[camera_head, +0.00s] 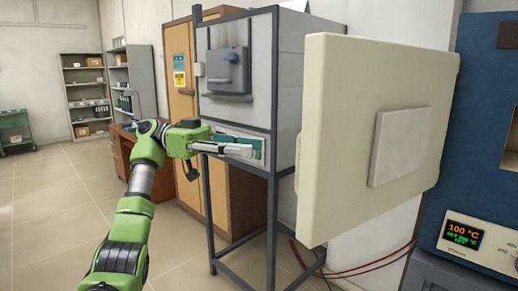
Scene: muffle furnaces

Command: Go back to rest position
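My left gripper (240,150) is at the end of my green arm, which comes up from the lower left. It points right, in front of the panel below the grey furnace (285,45) on a dark metal stand. Its fingers show side-on, so I cannot tell whether they are open, and no held object shows. My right gripper is not in view. The blue furnace (480,110) stands at the right edge. A thick cream door (345,130) with a raised inner block stands open beside it. Its display (463,235) reads 100 °C.
The dark stand's legs (272,230) and red cables (370,265) are near the floor in the middle. A wooden door (180,85), a desk (120,150), shelves (88,95) and a green cart (15,130) stand behind. The floor at the left is clear.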

